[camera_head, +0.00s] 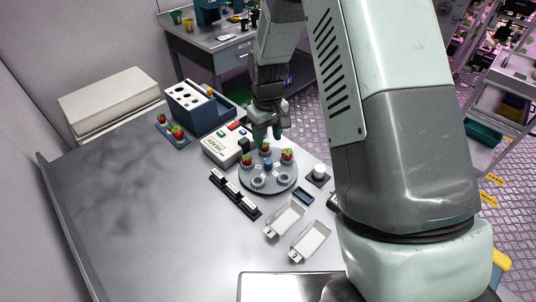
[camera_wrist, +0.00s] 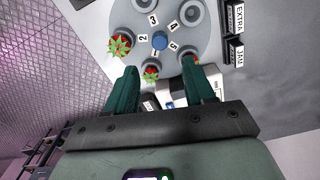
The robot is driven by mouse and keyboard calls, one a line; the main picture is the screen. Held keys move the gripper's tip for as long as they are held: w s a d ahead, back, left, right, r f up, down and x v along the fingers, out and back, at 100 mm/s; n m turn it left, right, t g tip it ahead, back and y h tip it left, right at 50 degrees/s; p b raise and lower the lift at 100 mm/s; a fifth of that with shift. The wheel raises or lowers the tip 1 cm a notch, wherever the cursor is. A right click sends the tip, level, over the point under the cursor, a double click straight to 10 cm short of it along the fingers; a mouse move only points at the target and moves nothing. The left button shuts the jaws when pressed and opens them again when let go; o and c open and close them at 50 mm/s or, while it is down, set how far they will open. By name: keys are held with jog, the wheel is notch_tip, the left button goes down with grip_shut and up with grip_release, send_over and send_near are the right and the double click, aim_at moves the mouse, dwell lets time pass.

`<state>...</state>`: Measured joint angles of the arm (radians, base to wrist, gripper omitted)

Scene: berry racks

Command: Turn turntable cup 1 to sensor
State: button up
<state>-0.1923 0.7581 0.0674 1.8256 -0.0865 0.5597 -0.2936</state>
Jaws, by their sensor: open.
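The round grey turntable (camera_head: 262,186) stands on the table with a blue centre knob (camera_head: 267,163); it also shows at the top of the wrist view (camera_wrist: 139,18). Several cups ring it, with number labels. Red berries with green leaves sit in three of them; the berry by label 1 (camera_wrist: 151,74) is at the near edge in the wrist view. My gripper (camera_head: 267,137) is open above the turntable's far edge. In the wrist view its green fingers (camera_wrist: 161,70) spread to either side of that berry. Contact cannot be told. A white box with a display and coloured buttons (camera_head: 222,146) stands beside the turntable.
A dark label rack (camera_head: 235,194) lies left of the turntable. Two white trays (camera_head: 284,219) lie in front. A small white cylinder on a dark base (camera_head: 319,173) stands right. A blue-grey holder (camera_head: 193,120) stands behind left. The table's left front is clear.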

aim_at(268, 161)
notch_tip(268, 161, down, 10)
jog(key=shift+f, duration=0.15)
dwell(0.3)
grip_shut()
